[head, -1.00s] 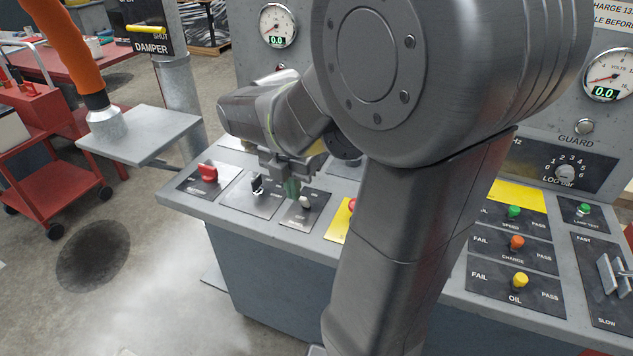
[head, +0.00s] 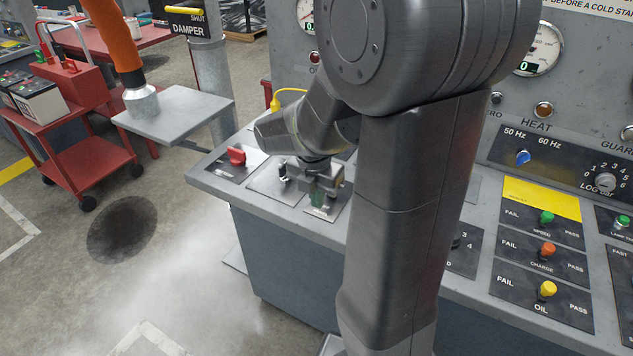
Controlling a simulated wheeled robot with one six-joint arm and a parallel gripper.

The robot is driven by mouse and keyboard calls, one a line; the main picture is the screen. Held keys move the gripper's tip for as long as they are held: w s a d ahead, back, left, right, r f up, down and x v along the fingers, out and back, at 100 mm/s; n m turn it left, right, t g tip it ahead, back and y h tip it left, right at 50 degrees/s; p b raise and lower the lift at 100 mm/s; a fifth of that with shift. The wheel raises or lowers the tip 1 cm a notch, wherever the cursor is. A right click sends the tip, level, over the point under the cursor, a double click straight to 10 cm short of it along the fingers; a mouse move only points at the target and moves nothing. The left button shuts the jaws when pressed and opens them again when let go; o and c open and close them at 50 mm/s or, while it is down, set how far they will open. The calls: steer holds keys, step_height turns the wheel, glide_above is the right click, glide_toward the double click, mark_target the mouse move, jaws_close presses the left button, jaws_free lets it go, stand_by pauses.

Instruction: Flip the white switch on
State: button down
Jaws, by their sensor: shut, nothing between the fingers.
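The white switch does not show clearly now; my gripper covers the spot. Its dark plate (head: 330,211) is on the sloped grey console, at the left part of the desk. My gripper (head: 317,199) is shut, with its greenish fingertips pointing down right over this plate. I cannot tell whether the fingertips touch the switch, or which way the switch is tipped.
A black switch (head: 283,171) is close to the left of my gripper, and a red knob (head: 236,155) is farther left. My arm hides the console's middle. To the right are a green knob (head: 546,217), an orange knob (head: 547,250) and a yellow knob (head: 547,289).

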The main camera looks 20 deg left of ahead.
step_height(320, 180, down, 2)
steer(key=shift+w+f, duration=0.1)
steer(key=shift+w+d+r+p, duration=0.1)
steer(key=shift+w+r+p, duration=0.25)
steer(key=shift+w, duration=0.6)
steer(key=shift+w+d+r+p, duration=0.15)
steer(key=shift+w+r, duration=0.25)
steer(key=shift+w, duration=0.55)
steer(key=shift+a, duration=0.1)
steer(key=shift+a+r+p, duration=0.15)
steer(key=shift+r+p, duration=0.05)
steer(key=shift+p, duration=0.35)
